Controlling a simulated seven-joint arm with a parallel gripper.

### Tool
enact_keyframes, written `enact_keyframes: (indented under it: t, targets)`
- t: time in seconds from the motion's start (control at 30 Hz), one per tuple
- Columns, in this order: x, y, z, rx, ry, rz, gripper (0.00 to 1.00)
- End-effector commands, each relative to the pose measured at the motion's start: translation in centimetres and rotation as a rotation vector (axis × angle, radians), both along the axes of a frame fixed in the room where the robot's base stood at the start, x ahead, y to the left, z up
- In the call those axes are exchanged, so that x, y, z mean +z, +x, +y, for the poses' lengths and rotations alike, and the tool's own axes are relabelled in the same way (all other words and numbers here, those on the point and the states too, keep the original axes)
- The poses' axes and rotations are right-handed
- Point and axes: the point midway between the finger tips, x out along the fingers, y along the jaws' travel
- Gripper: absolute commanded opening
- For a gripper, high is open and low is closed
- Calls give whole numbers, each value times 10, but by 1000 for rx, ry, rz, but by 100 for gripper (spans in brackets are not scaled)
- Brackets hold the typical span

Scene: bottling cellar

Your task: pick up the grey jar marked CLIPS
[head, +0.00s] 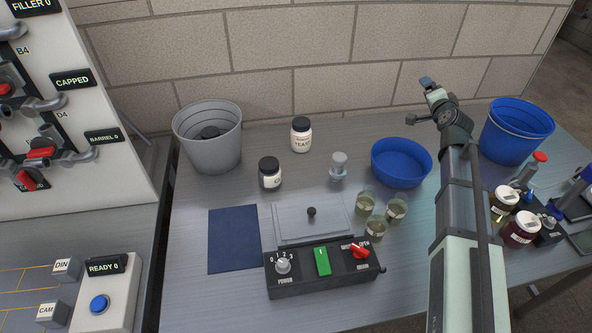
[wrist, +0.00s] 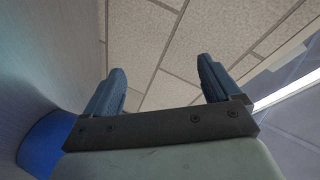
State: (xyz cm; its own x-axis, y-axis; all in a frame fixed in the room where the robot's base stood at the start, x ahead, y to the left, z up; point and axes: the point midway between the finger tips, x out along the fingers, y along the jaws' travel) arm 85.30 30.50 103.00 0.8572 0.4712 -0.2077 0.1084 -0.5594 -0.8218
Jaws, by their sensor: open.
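A small dark grey jar (head: 270,174) with a black lid stands upright on the table, left of centre in the head view. Its pale label is turned partly to the right, and I cannot read it. Another jar (head: 301,136) with a black lid and a white label reading YEAST stands behind it to the right. My gripper (head: 428,83) is up at the back right, in front of the wall and far from both jars. In the wrist view my gripper (wrist: 160,66) is open and empty, with only wall between its blue fingers.
A grey bucket (head: 207,150) stands left of the jars; a blue bowl (head: 401,163) lies right. A stopper-like clear item (head: 339,168), several small cups (head: 366,201) and a control box (head: 322,270) are nearby. A dark blue mat (head: 233,239) lies empty in front.

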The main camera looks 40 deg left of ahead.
Motion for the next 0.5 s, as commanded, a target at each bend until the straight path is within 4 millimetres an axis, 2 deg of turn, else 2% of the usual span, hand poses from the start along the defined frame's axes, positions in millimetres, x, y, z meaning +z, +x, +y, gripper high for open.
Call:
enact_keyframes:
  t: [0.03, 0.17, 0.2, 0.37, 0.5]
  targets:
    - [-9, -23, 28, 41, 93, 97, 90]
    - [-29, -78, 92, 126, 325, 379, 90]
    - [-35, -97, 111, 149, 387, 471, 90]
    - [-50, -180, 178, 220, 598, 863, 90]
    - [-57, -259, 224, 250, 721, 1225, 90]
